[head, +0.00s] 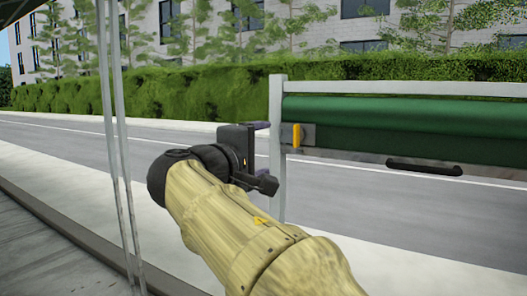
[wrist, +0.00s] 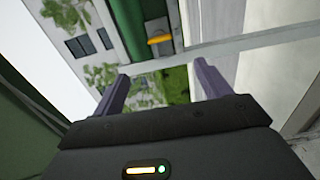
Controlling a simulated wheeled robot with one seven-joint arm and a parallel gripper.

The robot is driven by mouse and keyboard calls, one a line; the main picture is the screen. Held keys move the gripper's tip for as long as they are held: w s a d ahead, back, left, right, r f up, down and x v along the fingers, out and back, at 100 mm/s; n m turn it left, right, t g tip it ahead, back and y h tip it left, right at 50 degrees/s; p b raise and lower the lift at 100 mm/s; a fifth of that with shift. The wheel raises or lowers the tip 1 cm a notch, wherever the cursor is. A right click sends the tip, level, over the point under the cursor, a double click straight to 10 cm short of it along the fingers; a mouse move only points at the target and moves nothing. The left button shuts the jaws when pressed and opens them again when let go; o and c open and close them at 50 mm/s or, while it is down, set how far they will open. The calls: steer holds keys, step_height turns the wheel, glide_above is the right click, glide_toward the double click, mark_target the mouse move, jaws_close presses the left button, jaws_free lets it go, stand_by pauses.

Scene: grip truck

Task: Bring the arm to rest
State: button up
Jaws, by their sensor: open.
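My gripper (head: 264,149) is at the end of my outstretched tan arm, near the middle of the head view. It is just left of a pale metal post (head: 277,190), and I cannot tell whether it touches the post. In the wrist view, the two purple-grey fingers of my gripper (wrist: 160,75) stand wide apart. Nothing is held between them. A pale bar crosses behind the fingers.
A yellow latch (head: 297,136) sits on a grey plate beside the post; it also shows in the wrist view (wrist: 160,39). A long green panel (head: 400,111) and a black handle (head: 424,167) extend right. Thin poles (head: 120,140) stand left. The road (head: 60,140) beyond is empty.

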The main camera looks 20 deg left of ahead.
steer(key=shift+w+f, duration=0.1)
steer(key=w+d+f+m+g, duration=0.2)
steer(key=w+d+f+g, duration=0.2)
steer(key=d+f, duration=0.75)
steer(key=w+d+f+m+g, duration=0.1)
steer(key=w+d+f+g, duration=0.35)
steer(key=d+f, duration=0.65)
steer(key=s+d+f+m+g+y, duration=0.1)
steer(key=s+d+f+m+g, duration=0.2)
steer(key=s+d+f+m, duration=0.6)
steer(key=s+d+f+m+g+y, duration=0.1)
steer(key=s+d+f+m+g, duration=0.35)
steer(key=s+d+f, duration=0.8)
steer(key=a+r+p, duration=0.1)
steer(key=r+p, duration=0.8)
steer(key=p, duration=0.1)
steer(key=w+a+r+p, duration=0.1)
steer(key=a+r+p, duration=0.1)
steer(key=r+p, duration=0.7)
steer(key=shift+a+r+t+p, duration=0.2)
steer(key=shift+a+t+p, duration=0.1)
steer(key=shift+p, duration=0.85)
